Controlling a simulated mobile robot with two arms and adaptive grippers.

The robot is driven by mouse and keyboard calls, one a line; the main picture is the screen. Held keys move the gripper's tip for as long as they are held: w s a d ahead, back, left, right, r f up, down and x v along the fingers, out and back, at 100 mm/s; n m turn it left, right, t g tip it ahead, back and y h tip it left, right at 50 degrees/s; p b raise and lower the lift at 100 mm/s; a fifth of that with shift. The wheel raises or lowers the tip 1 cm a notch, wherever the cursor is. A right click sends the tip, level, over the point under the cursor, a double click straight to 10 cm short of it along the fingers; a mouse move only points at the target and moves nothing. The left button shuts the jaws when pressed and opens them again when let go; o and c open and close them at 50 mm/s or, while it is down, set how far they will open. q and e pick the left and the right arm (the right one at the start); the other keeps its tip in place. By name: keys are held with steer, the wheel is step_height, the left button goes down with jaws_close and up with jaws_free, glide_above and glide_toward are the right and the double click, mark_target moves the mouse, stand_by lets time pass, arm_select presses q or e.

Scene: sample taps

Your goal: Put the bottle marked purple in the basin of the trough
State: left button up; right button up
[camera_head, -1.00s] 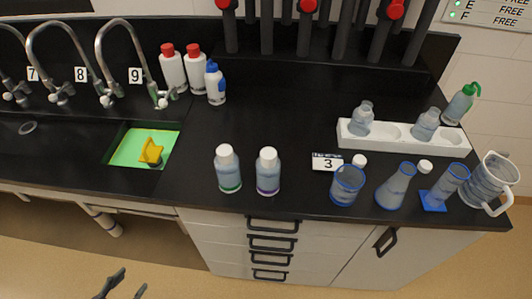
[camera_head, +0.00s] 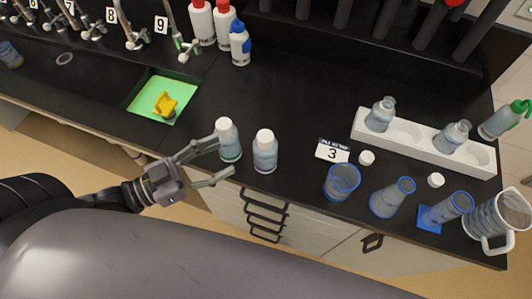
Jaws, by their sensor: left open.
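The purple-marked bottle (camera_head: 265,150) stands upright on the black bench, clear with a white cap and a purple band near its base. A similar bottle with a green band (camera_head: 229,139) stands just left of it. My left gripper (camera_head: 222,158) is open and empty at the bench's front edge. Its upper finger overlaps the left side of the green-banded bottle in the picture; I cannot tell if they touch. The purple-marked bottle is to the right of both fingertips. The trough's basin (camera_head: 146,96) has a bright green floor with a yellow object (camera_head: 165,105) in it. My right gripper is not in view.
Taps stand behind the basin, with red-capped bottles (camera_head: 202,22) and a blue-capped bottle (camera_head: 240,44) beside them. The bench middle is clear.

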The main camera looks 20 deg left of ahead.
mark_target(261, 138)
arm_select(q)
steer(key=x, duration=0.7)
steer(key=shift+p+x, duration=0.65)
steer(key=shift+x, duration=1.3)
steer(key=shift+w+d, duration=0.4)
steer(key=shift+d, duration=0.05)
jaws_close()
